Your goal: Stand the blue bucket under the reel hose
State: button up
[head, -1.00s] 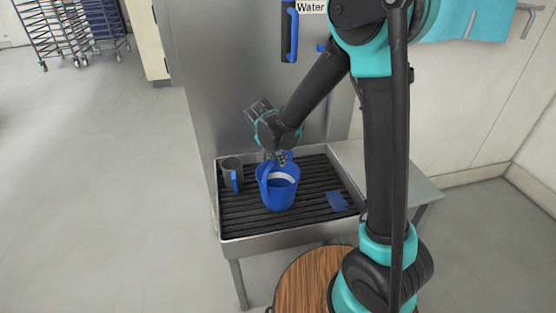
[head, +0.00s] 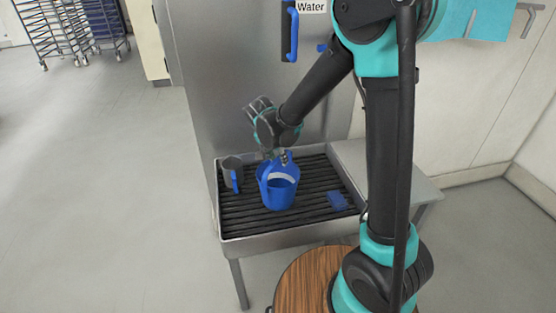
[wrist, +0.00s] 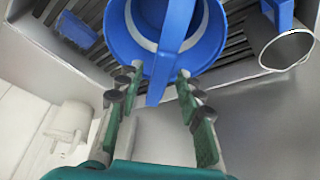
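The blue bucket (head: 278,195) stands upright on the slatted grate of the steel basin (head: 262,244), near its middle. My gripper (head: 277,155) is at the bucket's far rim in the head view. In the wrist view the bucket (wrist: 205,45) fills the top, and a blue strip of it, like a handle, runs down between the fingers of my gripper (wrist: 157,84). The fingers are apart, with gaps on both sides of the strip. A dark hanging fitting with a blue handle (head: 291,35), perhaps the reel hose's end, hangs beside the "Water" label, above the basin's back.
A grey jug with a blue handle (head: 231,175) stands at the basin's left; it also shows in the wrist view (wrist: 287,50). A small blue item (head: 338,201) lies on the right of the grate. A steel side shelf (head: 385,178) adjoins the right. The front grate is clear.

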jog(key=v, duration=1.1)
jog(key=s+d+f+n, duration=0.2)
jog(key=s+d, duration=0.3)
jog(key=d, duration=0.3)
jog(key=s+d+f+n+y, duration=0.1)
jog(key=s+d+f, duration=0.3)
jog(key=d, duration=0.5)
jog(key=s+d+f+n+y, duration=0.1)
jog(key=s+d+f+n, duration=0.1)
jog(key=s+d, duration=0.4)
jog(key=d+f, duration=0.1)
jog(key=d, duration=0.2)
jog(key=shift+s+f+n, duration=0.2)
jog(key=shift+f+n, duration=0.2)
